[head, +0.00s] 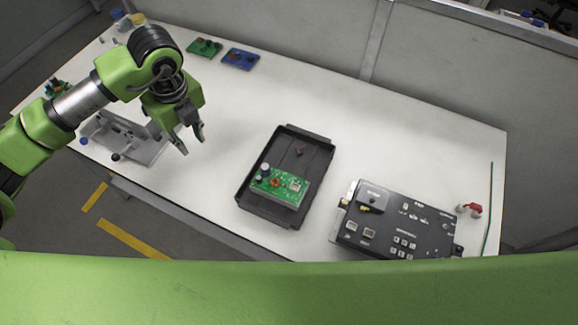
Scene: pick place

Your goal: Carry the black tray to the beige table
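The black tray (254,209) lies flat on a white table (340,110), near its middle. A green circuit board (280,186) with parts on it sits inside the tray, and a small dark reddish part (300,150) lies toward its far end. My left gripper (193,142) hangs above the table, left of the tray and apart from it. Its fingers are spread with nothing between them. My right gripper is not in the picture. No beige table can be told apart from the white one here.
A black panel device (400,222) stands right of the tray. A grey metal fixture (125,140) lies beneath my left arm. Green (205,47) and blue (240,59) boards lie at the back. A red clip (471,209) and green cable (489,215) lie far right. Grey partitions border the table.

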